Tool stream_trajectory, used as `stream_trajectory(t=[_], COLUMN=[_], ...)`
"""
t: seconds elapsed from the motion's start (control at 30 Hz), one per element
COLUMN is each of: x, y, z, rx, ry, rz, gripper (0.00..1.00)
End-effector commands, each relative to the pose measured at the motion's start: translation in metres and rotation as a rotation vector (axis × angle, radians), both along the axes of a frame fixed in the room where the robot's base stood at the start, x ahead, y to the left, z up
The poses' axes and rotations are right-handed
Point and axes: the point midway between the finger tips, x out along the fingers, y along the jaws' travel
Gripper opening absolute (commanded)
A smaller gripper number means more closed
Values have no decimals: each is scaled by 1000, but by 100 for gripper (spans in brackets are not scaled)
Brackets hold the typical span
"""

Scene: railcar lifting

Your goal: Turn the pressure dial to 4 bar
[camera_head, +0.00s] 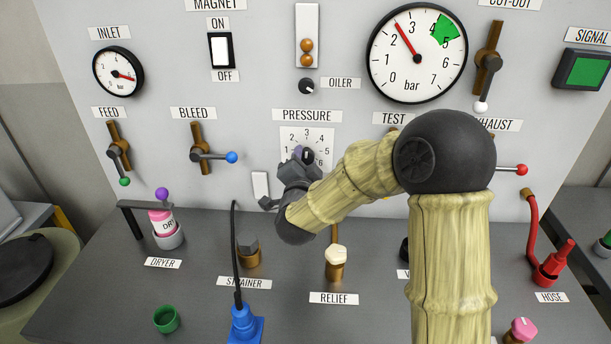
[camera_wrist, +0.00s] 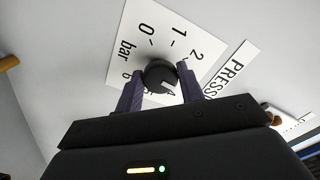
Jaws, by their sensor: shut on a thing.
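The pressure dial is a small black round knob (camera_wrist: 160,74) on a white scale plate (camera_head: 319,138) marked 0 to 6 bar, under the PRESSURE label. In the wrist view my gripper (camera_wrist: 161,84) has its two purple-grey fingers on opposite sides of the knob, shut on it. A pale mark shows on the knob, but I cannot tell exactly which number it points to. In the head view my gripper (camera_head: 304,155) covers the left and lower part of the plate. The large bar gauge (camera_head: 417,53) has its red needle pointing up-left, short of the green band near 4 to 5.
The INLET gauge (camera_head: 118,72) is at upper left. The BLEED lever (camera_head: 210,156) is left of my gripper, and a white-capped RELIEF fitting (camera_head: 336,258) stands below. A black cable with a blue plug (camera_head: 245,322) rises from the bench. A red-tipped lever (camera_head: 510,169) is at right.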

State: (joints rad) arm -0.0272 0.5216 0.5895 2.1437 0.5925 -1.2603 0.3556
Motion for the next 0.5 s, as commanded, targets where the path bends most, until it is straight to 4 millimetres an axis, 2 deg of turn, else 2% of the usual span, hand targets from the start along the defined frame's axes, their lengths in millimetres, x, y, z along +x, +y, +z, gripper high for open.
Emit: stream_trajectory(t=[0.03, 0.5], x=[0, 0], y=[0, 0], z=[-7, -6], rx=[46, 472], ry=[-4, -16], rz=[0, 0], gripper=[15, 15])
